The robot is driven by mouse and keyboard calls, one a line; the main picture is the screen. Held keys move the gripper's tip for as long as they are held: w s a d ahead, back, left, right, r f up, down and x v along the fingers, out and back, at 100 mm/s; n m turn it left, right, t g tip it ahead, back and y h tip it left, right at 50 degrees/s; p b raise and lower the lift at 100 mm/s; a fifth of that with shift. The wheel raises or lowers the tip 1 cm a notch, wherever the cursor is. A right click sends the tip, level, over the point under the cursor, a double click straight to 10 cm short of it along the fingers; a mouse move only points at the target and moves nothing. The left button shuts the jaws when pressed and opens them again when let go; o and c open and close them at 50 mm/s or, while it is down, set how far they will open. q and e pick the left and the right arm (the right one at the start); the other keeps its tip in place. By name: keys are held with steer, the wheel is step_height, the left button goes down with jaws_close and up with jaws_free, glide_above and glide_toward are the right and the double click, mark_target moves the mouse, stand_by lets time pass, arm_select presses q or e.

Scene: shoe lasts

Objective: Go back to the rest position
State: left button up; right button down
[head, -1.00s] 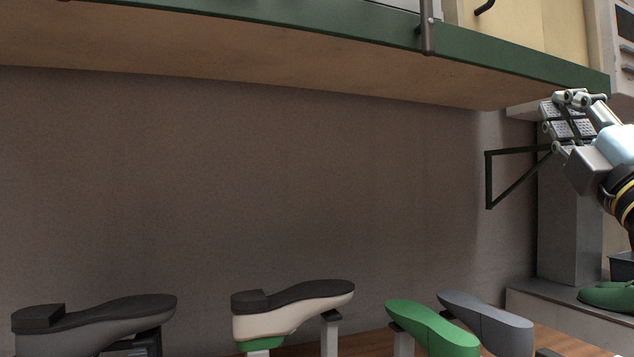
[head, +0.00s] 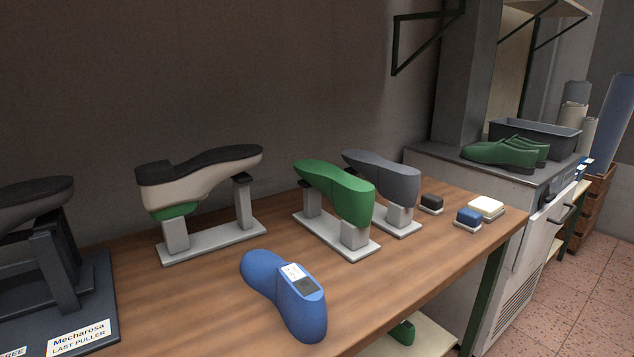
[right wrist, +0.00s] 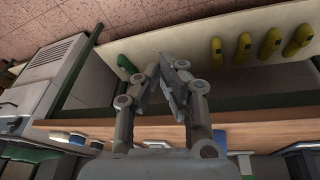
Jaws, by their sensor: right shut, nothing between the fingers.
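My right gripper (right wrist: 165,85) shows in the right wrist view with its fingertips together and nothing between them. It hangs over the front edge of the wooden bench (head: 390,277), apart from the things on it. Neither gripper shows in the head view now, and my left gripper is in no view. On the bench in the head view stand a green last (head: 340,190) and a grey last (head: 385,178) on light stands. A blue last (head: 285,290) lies on the bare wood in front of them.
A cream and black shoe (head: 200,180) sits upside down on a stand. The last puller (head: 60,270) is at the left. Small blocks (head: 468,217) lie near the bench's right end. Green shoes (head: 500,152) and a dark bin (head: 535,137) stand on the cabinet. A lower shelf holds yellow lasts (right wrist: 244,46).

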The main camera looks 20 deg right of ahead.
steer(key=s+d+f+g+b, duration=0.1)
steer(key=s+f, duration=0.1)
steer(key=f, duration=1.2)
steer(key=s+d+f+b, duration=0.1)
steer(key=s+d+f, duration=0.15)
steer(key=f, duration=1.25)
steer(key=s+f+g+b, duration=0.1)
steer(key=s+f, duration=1.3)
steer(key=s, duration=0.2)
steer(key=shift+b, duration=0.4)
steer(key=shift+s, duration=0.1)
